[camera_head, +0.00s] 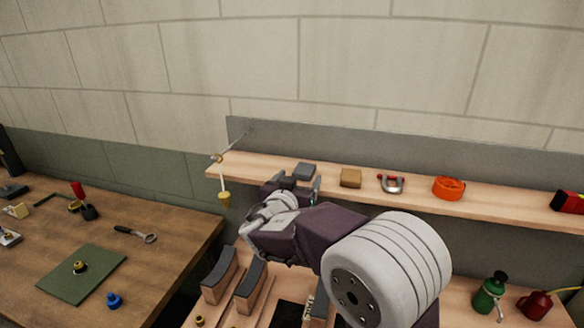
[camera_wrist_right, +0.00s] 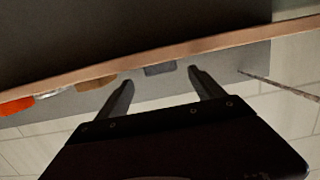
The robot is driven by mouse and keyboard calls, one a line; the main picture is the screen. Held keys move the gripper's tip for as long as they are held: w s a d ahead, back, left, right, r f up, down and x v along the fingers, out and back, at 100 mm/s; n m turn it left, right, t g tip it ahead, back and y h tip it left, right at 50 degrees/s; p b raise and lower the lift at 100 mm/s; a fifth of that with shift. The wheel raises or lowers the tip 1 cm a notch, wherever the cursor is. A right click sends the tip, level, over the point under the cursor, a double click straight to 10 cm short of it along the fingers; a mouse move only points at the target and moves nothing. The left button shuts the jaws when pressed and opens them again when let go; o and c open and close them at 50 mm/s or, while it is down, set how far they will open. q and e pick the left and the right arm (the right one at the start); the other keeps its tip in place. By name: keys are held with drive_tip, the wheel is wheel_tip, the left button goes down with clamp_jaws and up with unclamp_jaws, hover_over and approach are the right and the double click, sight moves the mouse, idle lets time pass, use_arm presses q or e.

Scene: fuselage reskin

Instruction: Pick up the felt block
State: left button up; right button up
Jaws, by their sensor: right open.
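A small dark grey block (camera_head: 305,170), which looks like the felt block, sits on the wooden wall shelf (camera_head: 420,192). My right gripper (camera_head: 298,184) is open and empty, just in front of this block at the shelf's front edge. In the right wrist view the grey block (camera_wrist_right: 160,69) shows between the two fingertips (camera_wrist_right: 161,80), beyond them and apart from them. The wrist picture is upside down. The gripper and arm hide part of the shelf edge in the head view. My left gripper is not in view.
A tan block (camera_head: 350,178), a red-and-metal clamp-like item (camera_head: 391,184) and an orange roll (camera_head: 448,188) stand right of the grey block. A yellow-tipped hanging tool (camera_head: 224,195) is to its left. Below are a workbench (camera_head: 180,260) and dark-topped blocks (camera_head: 219,275).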

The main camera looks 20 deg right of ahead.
sight(305, 169)
drive_tip(key=shift+w+d+r+p, duration=0.1)
drive_tip(key=shift+w+d+p, duration=0.2)
drive_tip(key=shift+w+d, duration=0.3)
drive_tip(key=shift+w+d+f, duration=0.1)
drive_tip(key=shift+w+f, duration=0.1)
drive_tip(key=shift+w, duration=0.2)
drive_tip(key=shift+w+d+r+p, duration=0.1)
drive_tip(key=shift+p, duration=0.3)
drive_tip(key=p+x, duration=0.2)
drive_tip(key=x, duration=0.2)
drive_tip(key=shift+w+d+p, duration=0.1)
drive_tip(key=shift+w+p, duration=0.1)
drive_tip(key=shift+p, duration=0.1)
drive_tip(key=shift+w+d+f, duration=0.15)
drive_tip(key=shift+w+f, duration=0.05)
drive_tip(key=shift+w, duration=0.05)
drive_tip(key=shift+s+r, duration=0.1)
drive_tip(key=shift+s, duration=0.05)
drive_tip(key=c, duration=1.5)
